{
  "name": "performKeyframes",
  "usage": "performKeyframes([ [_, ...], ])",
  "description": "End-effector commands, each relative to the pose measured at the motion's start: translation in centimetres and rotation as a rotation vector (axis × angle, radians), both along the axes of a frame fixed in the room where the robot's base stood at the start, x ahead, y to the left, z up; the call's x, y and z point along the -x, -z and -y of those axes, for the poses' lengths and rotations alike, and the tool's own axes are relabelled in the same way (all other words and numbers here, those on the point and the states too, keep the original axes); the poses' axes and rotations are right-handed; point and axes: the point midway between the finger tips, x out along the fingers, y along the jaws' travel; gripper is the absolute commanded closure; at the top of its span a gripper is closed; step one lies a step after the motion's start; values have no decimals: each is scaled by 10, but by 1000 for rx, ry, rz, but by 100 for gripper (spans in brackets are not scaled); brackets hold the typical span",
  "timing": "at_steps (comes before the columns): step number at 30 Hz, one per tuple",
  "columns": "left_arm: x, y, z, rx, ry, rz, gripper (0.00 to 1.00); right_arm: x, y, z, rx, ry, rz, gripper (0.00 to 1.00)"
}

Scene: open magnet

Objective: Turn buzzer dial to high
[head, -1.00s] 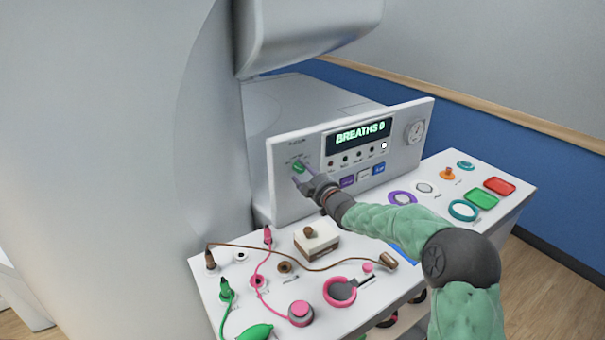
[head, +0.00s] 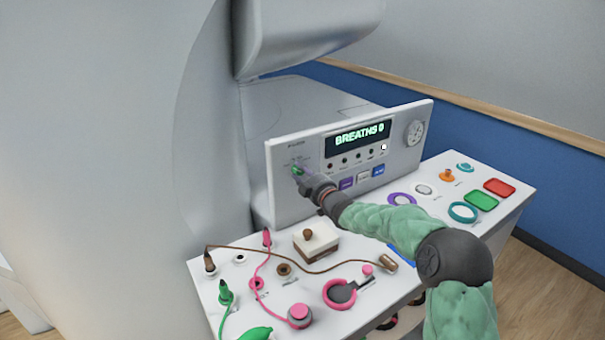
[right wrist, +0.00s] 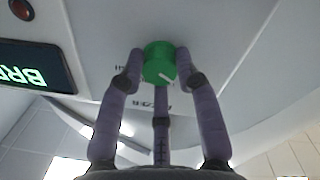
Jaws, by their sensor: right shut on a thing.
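The green buzzer dial (head: 297,170) is on the left part of the upright panel (head: 284,206). In the right wrist view the dial (right wrist: 159,63) is a round green knob with a white pointer mark, which points toward the lower right of that picture. My right gripper (head: 301,171) is at the panel, its purple fingers (right wrist: 159,66) closed around the sides of the dial. The lettering around the dial is partly hidden by the fingers and too small to read fully. My left gripper is not in view.
The table (head: 205,268) below holds cables, a brown-and-white box (head: 315,241), pink rings and coloured buttons. A large white housing (head: 300,35) overhangs the panel.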

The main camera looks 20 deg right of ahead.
Motion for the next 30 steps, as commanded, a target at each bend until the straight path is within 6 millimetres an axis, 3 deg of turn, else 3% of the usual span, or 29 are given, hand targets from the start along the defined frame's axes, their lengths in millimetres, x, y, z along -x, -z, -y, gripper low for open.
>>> performKeyframes([
  [11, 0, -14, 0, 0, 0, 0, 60, -1, -6, -2, -184, -5, -20, 99],
  [30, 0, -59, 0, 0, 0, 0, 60, -1, -12, 1, -780, -7, -99, 99],
])
